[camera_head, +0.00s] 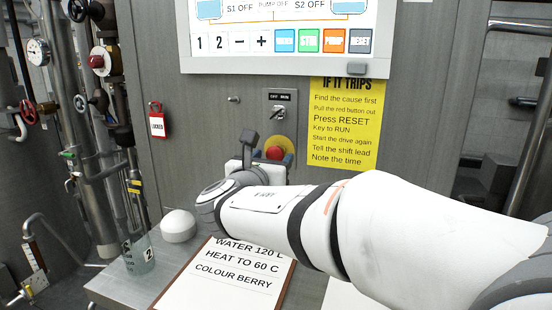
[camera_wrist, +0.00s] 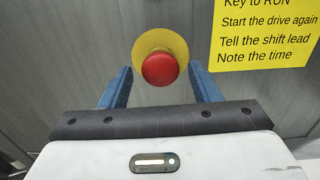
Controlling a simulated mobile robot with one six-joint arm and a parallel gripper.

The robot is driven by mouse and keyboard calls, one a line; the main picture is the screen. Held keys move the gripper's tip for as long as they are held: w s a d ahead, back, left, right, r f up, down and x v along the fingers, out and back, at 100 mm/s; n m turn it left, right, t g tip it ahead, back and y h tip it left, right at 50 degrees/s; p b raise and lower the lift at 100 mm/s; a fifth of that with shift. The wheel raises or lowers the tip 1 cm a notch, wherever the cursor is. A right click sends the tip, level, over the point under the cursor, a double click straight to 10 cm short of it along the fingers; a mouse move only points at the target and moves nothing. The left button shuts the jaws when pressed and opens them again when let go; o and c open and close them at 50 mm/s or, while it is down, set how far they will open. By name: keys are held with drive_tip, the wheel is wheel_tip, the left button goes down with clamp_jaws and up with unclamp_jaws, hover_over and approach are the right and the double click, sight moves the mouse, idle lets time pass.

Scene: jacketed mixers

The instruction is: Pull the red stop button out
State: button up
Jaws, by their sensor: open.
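The red stop button (camera_head: 275,153) is a round mushroom head on a yellow disc (camera_head: 280,143) on the grey cabinet front. My gripper (camera_head: 268,154) is right in front of it, and my wrist and arm cover the area below it. In the wrist view the red button (camera_wrist: 159,69) shows between and beyond the tips of the two blue fingers of my gripper (camera_wrist: 160,80). The fingers are open, one on each side, with a visible gap to the button. I cannot tell how deep the button sits.
A key switch (camera_head: 279,107) is above the button. A yellow notice (camera_head: 345,122) is to its right and a red lockout tag (camera_head: 156,121) to its left. A screen panel (camera_head: 280,40) is above. A clipboard (camera_head: 225,275), a beaker (camera_head: 139,255) and a white dome (camera_head: 178,226) are below.

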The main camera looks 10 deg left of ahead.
drive_tip(key=s, duration=0.7)
drive_tip(key=shift+a, duration=0.25)
